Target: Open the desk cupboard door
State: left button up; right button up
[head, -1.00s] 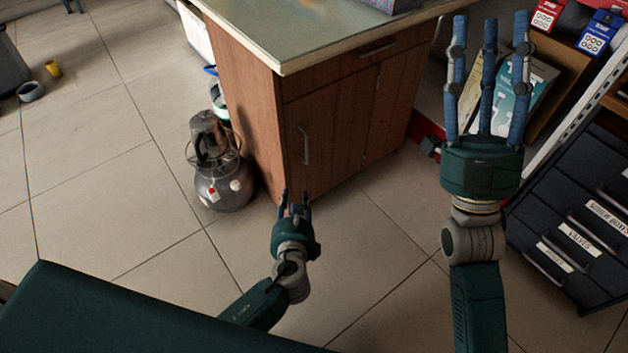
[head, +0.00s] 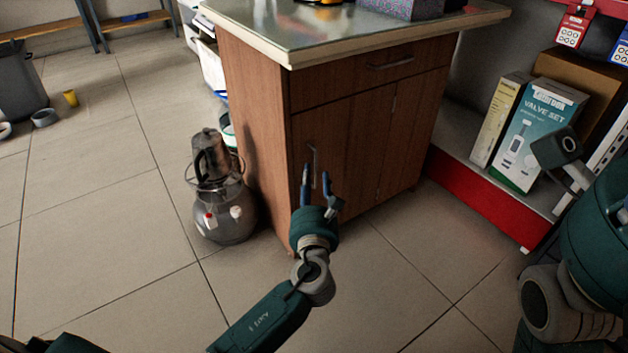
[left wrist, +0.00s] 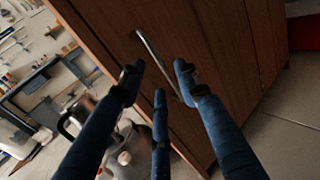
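The wooden desk (head: 262,120) stands ahead with a pale top. Its left cupboard door (head: 345,150) is shut and carries a thin vertical metal handle (head: 313,165); the handle also shows in the left wrist view (left wrist: 153,52). My left gripper (head: 317,172) is open in front of the handle, its blue fingers overlapping it in the head view. In the left wrist view the left gripper (left wrist: 158,85) has its fingers spread, with the handle ahead between them. I cannot tell whether they touch it.
A metal pot-like vessel (head: 222,205) stands on the floor left of the desk. A drawer (head: 375,70) is above the doors. A red-edged low shelf (head: 480,205) with boxes (head: 540,135) stands right. The tiled floor in front is clear.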

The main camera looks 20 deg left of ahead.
pick_arm(q)
jog(key=shift+b+x, duration=0.35)
jog(key=shift+x, duration=1.05)
jog(key=shift+s, duration=0.1)
grip_shut()
